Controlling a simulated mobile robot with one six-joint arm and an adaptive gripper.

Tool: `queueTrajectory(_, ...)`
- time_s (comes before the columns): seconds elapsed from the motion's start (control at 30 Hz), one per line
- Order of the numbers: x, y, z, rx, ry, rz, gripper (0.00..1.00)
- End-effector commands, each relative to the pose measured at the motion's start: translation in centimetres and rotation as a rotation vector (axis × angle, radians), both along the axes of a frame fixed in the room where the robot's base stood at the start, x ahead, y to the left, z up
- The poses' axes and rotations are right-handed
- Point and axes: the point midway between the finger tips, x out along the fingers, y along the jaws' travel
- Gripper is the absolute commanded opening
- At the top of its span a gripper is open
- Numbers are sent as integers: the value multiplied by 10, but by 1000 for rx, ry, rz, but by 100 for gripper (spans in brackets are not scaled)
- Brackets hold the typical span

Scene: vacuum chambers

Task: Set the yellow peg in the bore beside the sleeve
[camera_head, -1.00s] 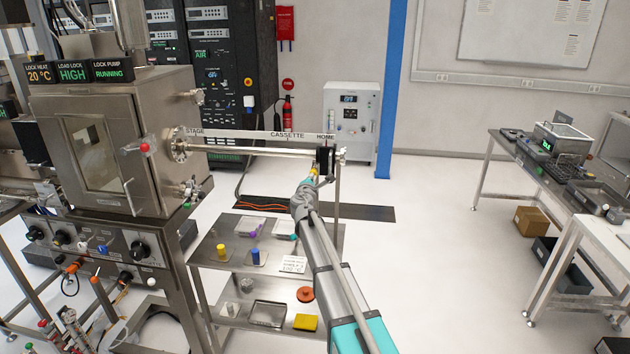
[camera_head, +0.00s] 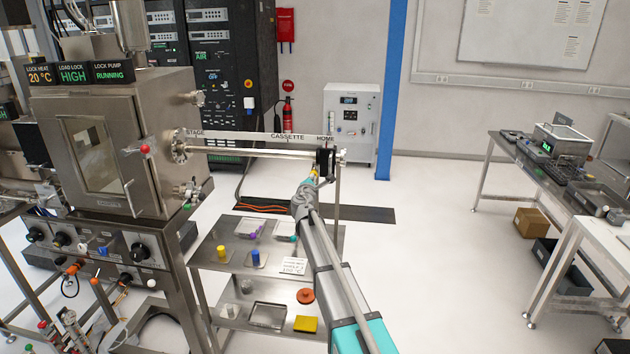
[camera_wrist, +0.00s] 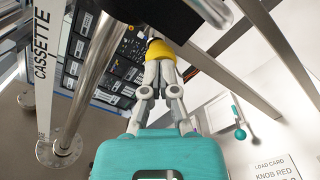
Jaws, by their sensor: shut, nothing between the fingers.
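My gripper (camera_head: 316,179) is raised at the black block (camera_head: 326,161) at the HOME end of the horizontal rod (camera_head: 250,152). In the wrist view its pale fingers (camera_wrist: 160,62) are closed together just below a yellow piece (camera_wrist: 163,52) under the black block. I cannot tell whether they touch that piece or whether it is a peg. A short yellow cylinder (camera_head: 222,251) stands on the cart's upper shelf, left of a blue cylinder (camera_head: 256,257). I cannot make out the bore or the sleeve.
The steel chamber (camera_head: 110,140) stands left of the cart's upper shelf (camera_head: 210,262). That shelf also bears pale trays (camera_head: 249,227) and a printed card (camera_head: 293,265). Its lower shelf holds a steel tray (camera_head: 268,315), an orange disc (camera_head: 305,296) and a yellow block (camera_head: 306,324). Open floor lies right.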

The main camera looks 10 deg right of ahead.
Motion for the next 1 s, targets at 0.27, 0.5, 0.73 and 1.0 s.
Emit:
queueTrajectory(0.27,-4,0,0,0,-1,-1,0)
queueTrajectory(0.5,-20,5,0,0,0,-1,0)
queueTrajectory(0.73,-28,8,0,0,0,-2,0)
queueTrajectory(1.0,-28,7,0,0,0,-2,0)
